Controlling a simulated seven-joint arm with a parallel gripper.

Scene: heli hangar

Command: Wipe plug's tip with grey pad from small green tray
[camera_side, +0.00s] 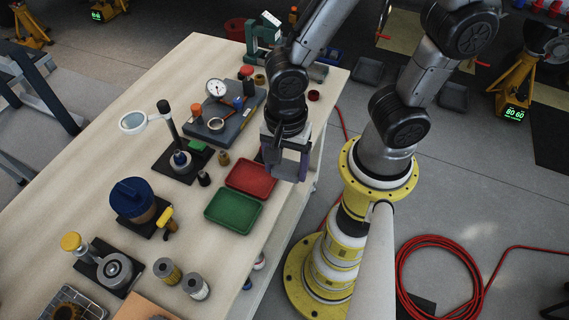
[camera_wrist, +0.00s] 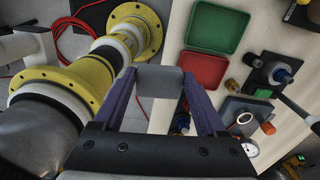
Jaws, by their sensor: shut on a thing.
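My gripper (camera_side: 285,168) hangs at the right edge of the workbench, beside the red tray. In the wrist view its two purple fingers (camera_wrist: 160,84) are shut on the grey pad (camera_wrist: 161,79), held across between the tips. The small green tray (camera_side: 233,211) lies on the bench and looks empty; it also shows in the wrist view (camera_wrist: 216,27). A silver-and-blue upright piece (camera_side: 181,160), which may be the plug, stands on a black base under the magnifier. It shows at the right of the wrist view (camera_wrist: 281,73). Its tip is too small to judge.
The red tray (camera_side: 252,179) lies beside the green one, empty. A magnifier (camera_side: 133,122) on a post, a grey plate with a dial gauge (camera_side: 216,88), and small brass and black parts stand nearby. My yellow base stands right of the bench.

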